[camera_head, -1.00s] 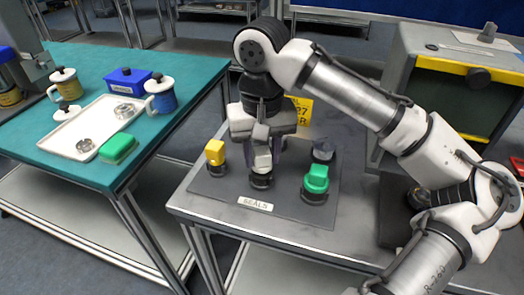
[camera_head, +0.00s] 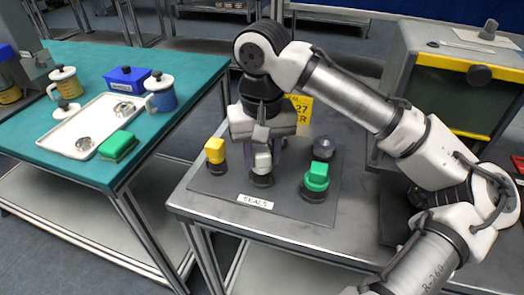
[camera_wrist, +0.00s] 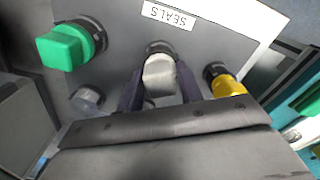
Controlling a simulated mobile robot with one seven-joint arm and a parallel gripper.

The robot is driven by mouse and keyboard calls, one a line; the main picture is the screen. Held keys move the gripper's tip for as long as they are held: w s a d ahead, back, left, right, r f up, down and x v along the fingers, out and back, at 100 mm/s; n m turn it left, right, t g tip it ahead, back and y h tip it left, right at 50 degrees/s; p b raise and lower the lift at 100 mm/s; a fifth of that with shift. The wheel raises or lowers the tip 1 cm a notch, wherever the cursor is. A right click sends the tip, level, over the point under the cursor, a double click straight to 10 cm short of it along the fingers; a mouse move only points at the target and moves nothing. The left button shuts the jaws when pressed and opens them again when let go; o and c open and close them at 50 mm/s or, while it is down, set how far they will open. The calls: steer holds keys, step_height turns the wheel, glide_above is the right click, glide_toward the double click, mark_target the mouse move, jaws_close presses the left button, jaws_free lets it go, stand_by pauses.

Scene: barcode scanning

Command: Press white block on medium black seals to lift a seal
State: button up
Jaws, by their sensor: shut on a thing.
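The white block (camera_head: 262,161) is between the fingers of my gripper (camera_head: 262,152), upright over the grey seals mat. In the wrist view the white block (camera_wrist: 159,77) sits between the two dark fingers of my gripper (camera_wrist: 160,88), which are shut on it. A medium black seal (camera_head: 262,180) is directly under the block; its rim also shows behind the block in the wrist view (camera_wrist: 155,47). The block and seal look in contact, but the joint between them is largely hidden, so I cannot tell whether the seal is stuck on.
On the mat (camera_head: 230,190), a yellow block (camera_head: 214,150) stands on a black seal at left, and a green block (camera_head: 316,176) on a wider one at right. A teal table (camera_head: 60,155) holds a tray and mugs.

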steer(key=shift+f, duration=0.45)
stand_by(1.1)
steer(key=shift+r+p, duration=3.6)
steer(key=shift+r, duration=0.05)
steer(key=shift+s+f, duration=0.1)
